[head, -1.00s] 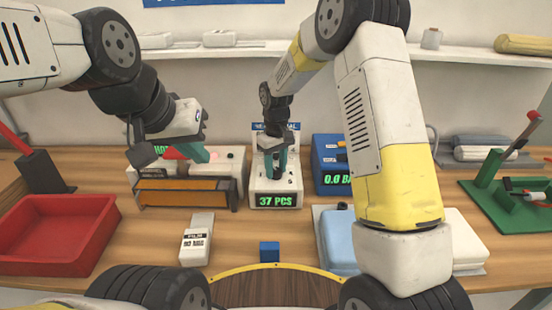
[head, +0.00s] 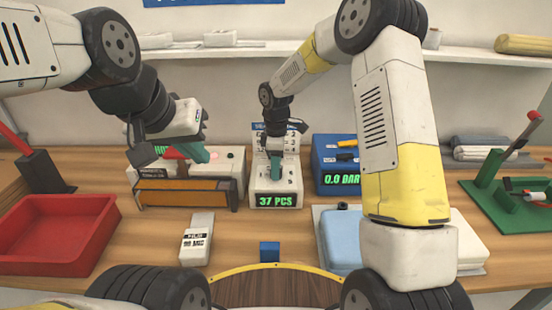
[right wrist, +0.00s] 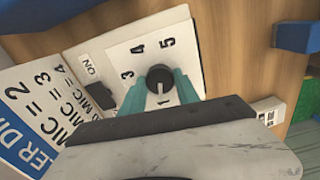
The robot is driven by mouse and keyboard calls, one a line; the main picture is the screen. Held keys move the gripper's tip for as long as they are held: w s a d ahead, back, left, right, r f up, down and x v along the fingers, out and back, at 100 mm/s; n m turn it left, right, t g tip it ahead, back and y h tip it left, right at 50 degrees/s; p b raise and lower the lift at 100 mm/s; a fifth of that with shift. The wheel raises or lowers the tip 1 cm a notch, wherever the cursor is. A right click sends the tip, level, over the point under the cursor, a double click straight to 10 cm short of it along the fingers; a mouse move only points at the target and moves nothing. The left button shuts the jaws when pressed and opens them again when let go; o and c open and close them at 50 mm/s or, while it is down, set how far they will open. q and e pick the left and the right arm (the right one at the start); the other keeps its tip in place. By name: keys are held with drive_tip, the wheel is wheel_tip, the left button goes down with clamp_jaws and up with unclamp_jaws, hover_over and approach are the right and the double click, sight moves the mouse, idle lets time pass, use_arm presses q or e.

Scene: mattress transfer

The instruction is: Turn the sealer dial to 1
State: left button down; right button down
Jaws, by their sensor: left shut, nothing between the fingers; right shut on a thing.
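The sealer dial (right wrist: 159,76) is a dark round knob on a white plate numbered around it; 3, 4 and 5 show beyond it and 1 shows on the gripper's side. A thin pale mark on the knob seems to face the 1, but it is small. My right gripper (right wrist: 163,88) is shut on the knob, one teal finger on each side. My left gripper (head: 203,153) is shut and empty above the long sealing machine (head: 225,166).
A dial chart (right wrist: 35,105) and an ON switch (right wrist: 104,98) lie beside the dial. A red tray (head: 50,235), a film box (head: 197,240) and a small blue block (head: 269,252) are nearer.

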drive_tip(key=shift+n, duration=0.6)
drive_tip(key=c, duration=0.9)
unclamp_jaws()
drive_tip(key=shift+r, duration=3.95)
drive_tip(key=shift+r, duration=0.1)
